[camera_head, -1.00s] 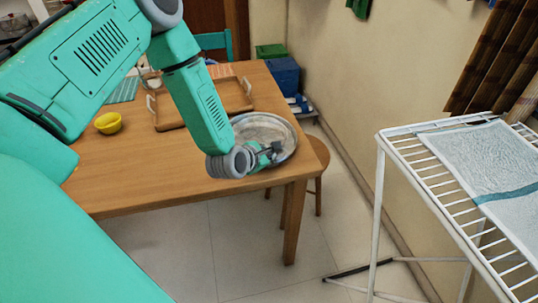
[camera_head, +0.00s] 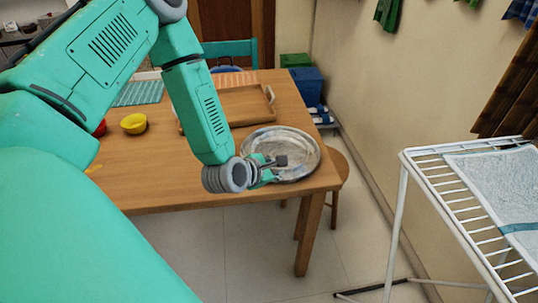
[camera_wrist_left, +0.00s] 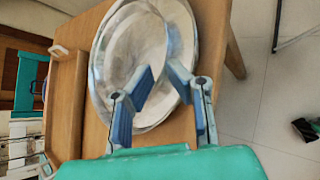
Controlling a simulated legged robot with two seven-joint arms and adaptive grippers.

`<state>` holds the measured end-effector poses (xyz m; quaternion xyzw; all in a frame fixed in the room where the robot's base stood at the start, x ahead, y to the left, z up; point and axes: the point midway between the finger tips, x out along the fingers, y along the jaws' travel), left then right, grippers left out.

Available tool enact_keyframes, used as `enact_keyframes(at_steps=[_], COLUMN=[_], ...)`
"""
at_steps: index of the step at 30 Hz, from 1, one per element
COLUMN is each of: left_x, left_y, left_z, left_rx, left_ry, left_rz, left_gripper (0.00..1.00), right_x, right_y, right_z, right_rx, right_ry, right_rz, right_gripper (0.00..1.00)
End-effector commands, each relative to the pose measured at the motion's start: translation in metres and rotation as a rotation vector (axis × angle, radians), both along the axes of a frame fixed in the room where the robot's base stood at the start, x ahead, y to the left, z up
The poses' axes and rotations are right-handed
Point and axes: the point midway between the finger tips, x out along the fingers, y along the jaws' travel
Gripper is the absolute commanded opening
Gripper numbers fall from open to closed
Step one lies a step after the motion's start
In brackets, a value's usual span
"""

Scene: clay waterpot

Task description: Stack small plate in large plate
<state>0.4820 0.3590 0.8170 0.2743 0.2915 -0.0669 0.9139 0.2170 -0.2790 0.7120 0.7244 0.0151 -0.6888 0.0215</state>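A large round silver plate (camera_head: 313,158) lies on the right end of the wooden table. A smaller silver plate (camera_wrist_left: 128,48) appears to sit inside it in the left wrist view, its rim reaching the fingertips; the two are hard to tell apart in the head view. My left gripper (camera_head: 270,168) is at the near edge of the plates. In the left wrist view its blue-padded fingers (camera_wrist_left: 160,72) are apart, with the small plate's rim by the gap. Contact with the rim cannot be told. My right gripper is not in view.
The wooden table (camera_head: 180,185) also holds a wooden tray (camera_head: 245,105) behind the plates and a yellow bowl (camera_head: 133,123) at left. A stool (camera_head: 338,172) stands by its right end, and a white drying rack (camera_head: 440,185) is farther right.

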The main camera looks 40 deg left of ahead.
Motion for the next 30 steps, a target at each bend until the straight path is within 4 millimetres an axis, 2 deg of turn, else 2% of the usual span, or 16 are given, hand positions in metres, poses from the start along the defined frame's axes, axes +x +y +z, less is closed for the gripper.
enact_keyframes(at_steps=[3,9,11,14,17,22,27,30], left_x=[-0.018,-0.036,-0.039,-0.049,-0.07,-0.13,-0.196,-0.228], left_y=[-0.002,-0.003,-0.005,-0.015,-0.034,-0.066,-0.079,-0.079], left_z=[0.015,0.028,0.028,0.017,-0.006,-0.051,-0.084,-0.094], left_rx=[-0.003,0.002,0.017,0.114,0.307,0.72,1.051,1.172], left_ry=[-0.002,-0.004,0.003,0.055,0.154,0.33,0.417,0.415], left_rz=[0.001,-0.003,-0.019,-0.124,-0.35,-0.936,-1.576,-1.903], left_gripper=[0.14,0.14,0.14,0.14,0.14,0.14,0.14,0.14], right_x=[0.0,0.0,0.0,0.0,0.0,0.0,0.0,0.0], right_y=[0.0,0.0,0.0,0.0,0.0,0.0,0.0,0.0], right_z=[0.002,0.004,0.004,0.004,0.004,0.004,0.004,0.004], right_rx=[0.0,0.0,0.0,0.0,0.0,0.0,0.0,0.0], right_ry=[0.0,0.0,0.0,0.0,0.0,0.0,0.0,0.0], right_rz=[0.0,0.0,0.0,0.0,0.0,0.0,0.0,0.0], right_gripper=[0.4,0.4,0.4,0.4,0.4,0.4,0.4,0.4])
